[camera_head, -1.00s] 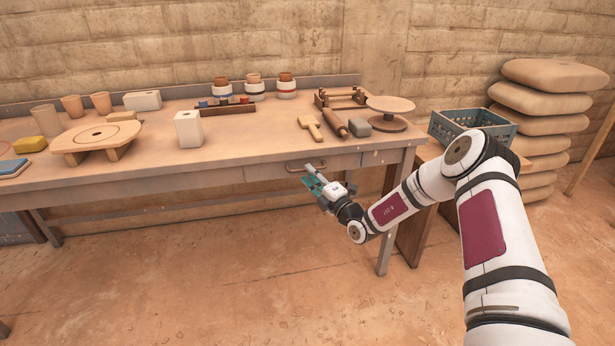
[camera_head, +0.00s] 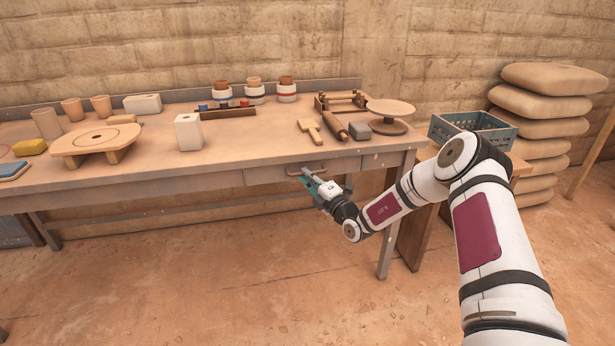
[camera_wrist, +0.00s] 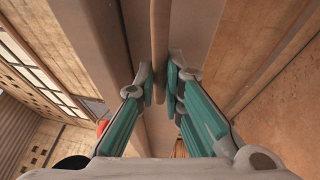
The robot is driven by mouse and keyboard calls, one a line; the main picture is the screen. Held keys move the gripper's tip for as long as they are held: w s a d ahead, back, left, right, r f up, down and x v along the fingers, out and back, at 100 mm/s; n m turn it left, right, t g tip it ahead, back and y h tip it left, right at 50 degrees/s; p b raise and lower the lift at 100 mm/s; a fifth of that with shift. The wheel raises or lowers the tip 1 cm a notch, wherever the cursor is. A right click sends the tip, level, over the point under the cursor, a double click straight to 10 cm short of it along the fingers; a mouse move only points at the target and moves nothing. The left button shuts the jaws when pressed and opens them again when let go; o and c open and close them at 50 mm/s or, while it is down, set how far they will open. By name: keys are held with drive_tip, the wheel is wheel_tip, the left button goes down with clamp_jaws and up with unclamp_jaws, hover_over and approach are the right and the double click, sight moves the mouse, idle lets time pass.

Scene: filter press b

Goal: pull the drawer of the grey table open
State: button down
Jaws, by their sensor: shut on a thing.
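The grey table (camera_head: 200,181) stands along the wall, and its drawer front (camera_head: 267,174) sits under the right part of the top. The drawer looks closed, flush with the table's front. Its bar handle (camera_head: 320,167) is partly hidden by my gripper (camera_head: 308,176). In the wrist view the handle (camera_wrist: 159,45) runs as a bar between the fingertips of my gripper (camera_wrist: 160,84). My gripper is shut on the handle, with a teal-padded finger on each side.
The tabletop holds pots, a white block (camera_head: 188,132), a rolling pin (camera_head: 334,126) and a round stand (camera_head: 390,112). A table leg (camera_head: 388,235) and a wooden stand with a blue-grey crate (camera_head: 447,130) are to the right. The floor before the drawer is clear.

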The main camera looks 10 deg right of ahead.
drive_tip(key=s+p, duration=1.2)
drive_tip(key=s, duration=1)
drive_tip(key=shift+s+p, duration=0.35)
drive_tip(key=shift+p, duration=0.05)
drive_tip(key=shift+d, duration=0.1)
drive_tip(key=c, duration=1.7)
unclamp_jaws()
drive_tip(key=shift+s, duration=0.1)
drive_tip(key=v, duration=1.1)
drive_tip(key=shift+s+d+f, duration=0.1)
drive_tip(key=shift+s+d, duration=0.05)
drive_tip(key=shift+s, duration=0.2)
